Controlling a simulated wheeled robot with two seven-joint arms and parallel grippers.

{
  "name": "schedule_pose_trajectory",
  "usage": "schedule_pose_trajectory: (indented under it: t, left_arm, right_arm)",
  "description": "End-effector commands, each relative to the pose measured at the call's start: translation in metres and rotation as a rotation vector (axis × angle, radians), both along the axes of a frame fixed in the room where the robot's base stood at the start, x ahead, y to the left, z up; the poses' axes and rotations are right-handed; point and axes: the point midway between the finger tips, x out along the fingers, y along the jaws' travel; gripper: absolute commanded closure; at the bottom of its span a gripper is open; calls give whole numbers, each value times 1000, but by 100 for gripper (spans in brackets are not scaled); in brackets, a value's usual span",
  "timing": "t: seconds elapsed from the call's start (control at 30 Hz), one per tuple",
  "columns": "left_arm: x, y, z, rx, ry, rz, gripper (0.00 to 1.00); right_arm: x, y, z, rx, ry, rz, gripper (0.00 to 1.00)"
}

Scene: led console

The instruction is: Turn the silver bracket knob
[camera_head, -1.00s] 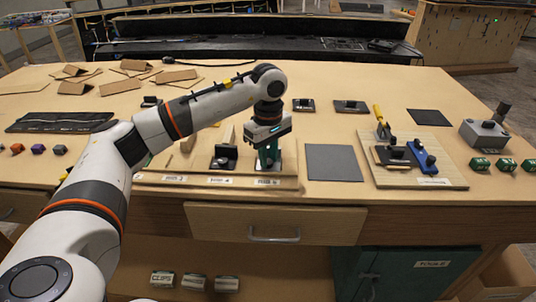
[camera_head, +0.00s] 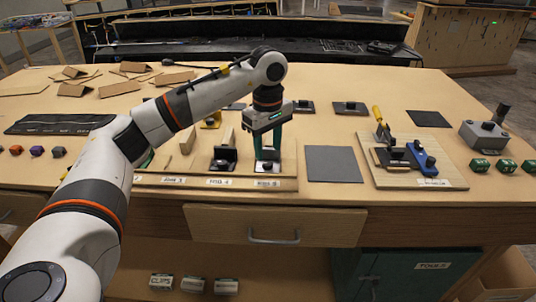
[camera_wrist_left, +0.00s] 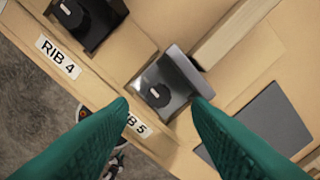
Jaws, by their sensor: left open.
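The silver bracket (camera_wrist_left: 174,84) stands at the RIB 5 label, with a round black knob (camera_wrist_left: 158,95) on it. In the head view the bracket (camera_head: 268,167) is at the right end of the rib board, partly hidden behind my left gripper's fingers. My left gripper (camera_head: 267,155) is open, its green fingers pointing down over the bracket. In the wrist view the fingertips (camera_wrist_left: 159,103) lie to either side of the knob with nothing held between them; whether they touch the bracket cannot be told. My right gripper is not in view.
A darker bracket with a black knob (camera_wrist_left: 85,15) stands at RIB 4, to the left. A flat grey pad (camera_head: 333,164) lies to the right. Beyond it is a board (camera_head: 438,178) with blue and yellow-handled tools. A wooden strip (camera_wrist_left: 235,32) runs behind the silver bracket.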

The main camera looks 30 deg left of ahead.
Motion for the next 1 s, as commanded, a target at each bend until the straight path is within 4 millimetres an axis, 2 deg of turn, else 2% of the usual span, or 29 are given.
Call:
schedule_pose_trajectory:
  t: [0.2,0.4,0.57,1.0]
  left_arm:
    - [1,-1,50,-2,-7,-1,55]
    - [1,0,81,0,-6,1,55]
    - [0,0,88,-1,-4,1,55]
    - [0,0,87,-1,-3,1,55]
  right_arm:
    - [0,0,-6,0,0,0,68]
    - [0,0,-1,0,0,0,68]
    - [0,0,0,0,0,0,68]
    - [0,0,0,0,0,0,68]
